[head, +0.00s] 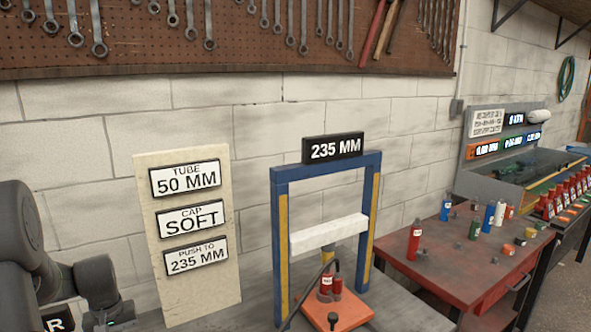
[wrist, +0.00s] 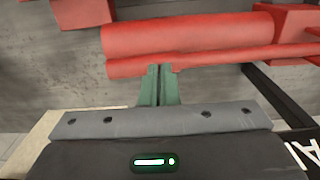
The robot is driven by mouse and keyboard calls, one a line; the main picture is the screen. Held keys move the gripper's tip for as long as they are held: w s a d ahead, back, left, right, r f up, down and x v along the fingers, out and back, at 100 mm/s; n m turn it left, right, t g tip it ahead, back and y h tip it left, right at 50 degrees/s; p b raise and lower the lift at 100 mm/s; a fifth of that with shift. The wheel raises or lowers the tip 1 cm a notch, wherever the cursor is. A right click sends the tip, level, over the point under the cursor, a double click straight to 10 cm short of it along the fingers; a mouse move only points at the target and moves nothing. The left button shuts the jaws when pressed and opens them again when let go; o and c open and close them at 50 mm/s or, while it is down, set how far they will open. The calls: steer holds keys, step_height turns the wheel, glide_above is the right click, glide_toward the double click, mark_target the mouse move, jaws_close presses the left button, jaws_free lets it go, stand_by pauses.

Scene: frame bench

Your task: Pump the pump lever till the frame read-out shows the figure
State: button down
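The frame read-out (head: 334,148) shows 235 MM on top of the blue frame (head: 281,230). A white crossbeam (head: 329,234) spans the frame above a red cylinder (head: 326,284) on an orange base (head: 350,316). A black hose (head: 312,287) curves down to the left. In the wrist view, a thick red cylinder (wrist: 200,41) lies above a thinner red bar (wrist: 225,60), which looks like the pump lever. My gripper (wrist: 158,68) has its green fingers close together, with tips at the bar's lower edge. I cannot tell whether they touch it. My gripper's fingers are not visible in the head view.
A cream board (head: 201,280) reads TUBE 50 MM, CAP SOFT and PUSH TO 235 MM. A red table (head: 455,262) with bottles and small cans stands at the right. A black sign with white letters (wrist: 302,150) shows at the right of the wrist view.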

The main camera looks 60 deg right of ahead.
steer(key=shift+f+b, duration=0.3)
steer(key=shift+f, duration=0.55)
steer(key=shift+r+p, duration=2.85)
steer(key=shift+r, duration=1.35)
step_height(320, 180, up, 5)
steer(key=p, duration=0.3)
steer(key=shift+a, duration=0.15)
